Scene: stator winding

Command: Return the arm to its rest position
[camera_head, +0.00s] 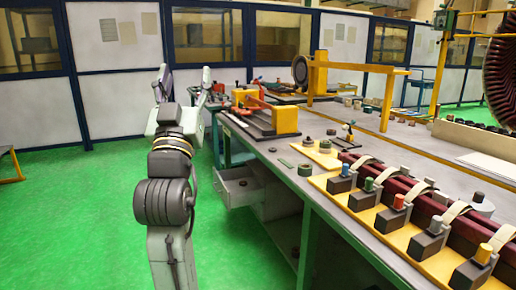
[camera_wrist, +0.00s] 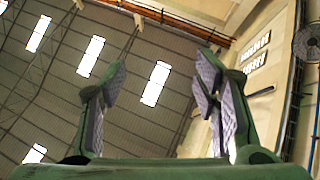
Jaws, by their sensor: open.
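My arm rises at the left of the head view, over the green floor and beside the workbench. My gripper (camera_head: 184,86) is at its top and points upward, its two fingers spread with nothing between them. In the wrist view the gripper (camera_wrist: 160,90) also shows open, with both dark padded fingers apart. Behind them are only the ceiling and an upper wall. The gripper is clear of the bench and touches nothing that I can see.
The long workbench (camera_head: 300,160) fills the right side. It bears a yellow fixture board (camera_head: 375,215) with colored-knob clamps and dark red bars, and an orange device (camera_head: 284,119). An open drawer (camera_head: 238,187) juts out beside my arm.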

